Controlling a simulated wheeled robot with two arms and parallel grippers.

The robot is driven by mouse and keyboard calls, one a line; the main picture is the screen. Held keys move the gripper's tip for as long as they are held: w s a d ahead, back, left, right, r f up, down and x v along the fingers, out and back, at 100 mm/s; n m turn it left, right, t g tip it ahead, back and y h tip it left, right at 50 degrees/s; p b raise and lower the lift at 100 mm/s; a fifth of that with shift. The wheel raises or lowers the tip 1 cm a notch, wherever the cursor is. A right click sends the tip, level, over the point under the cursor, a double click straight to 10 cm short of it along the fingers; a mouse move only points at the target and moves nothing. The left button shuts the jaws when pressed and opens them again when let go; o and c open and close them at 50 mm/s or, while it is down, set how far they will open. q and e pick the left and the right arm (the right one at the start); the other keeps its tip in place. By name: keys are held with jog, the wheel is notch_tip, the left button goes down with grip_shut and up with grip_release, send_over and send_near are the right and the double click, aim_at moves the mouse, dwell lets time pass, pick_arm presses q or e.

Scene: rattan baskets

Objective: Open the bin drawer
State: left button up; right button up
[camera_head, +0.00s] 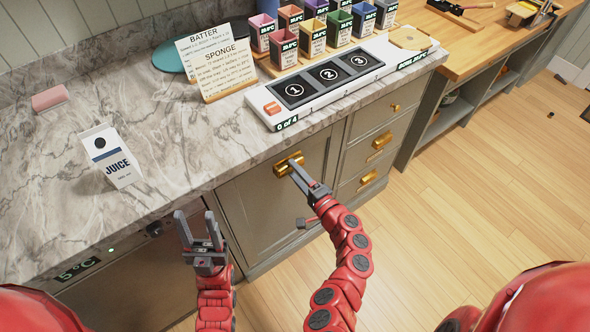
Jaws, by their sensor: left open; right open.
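The bin drawer (262,203) is a wide grey-green front panel under the marble counter, and it looks flush with the cabinet. Its brass handle (283,168) sits near the top of the panel. My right gripper (296,168) is open, with its fingertips at the handle, partly covering it. I cannot tell whether they touch it or straddle it. My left gripper (196,222) is open and empty, pointing up in front of the cabinet, left of the drawer and apart from it.
The marble counter (150,130) holds a juice carton (112,157), a pink block (50,98), recipe cards (217,68), coloured containers (288,52) and a numbered white tray (350,75). Smaller drawers with brass handles (377,141) stand to the right.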

jog(key=shift+w+a, duration=0.15)
jog(key=shift+w, duration=0.05)
jog(key=shift+s, duration=0.1)
jog(key=c, duration=0.9)
grip_shut()
jog(key=shift+f, duration=0.15)
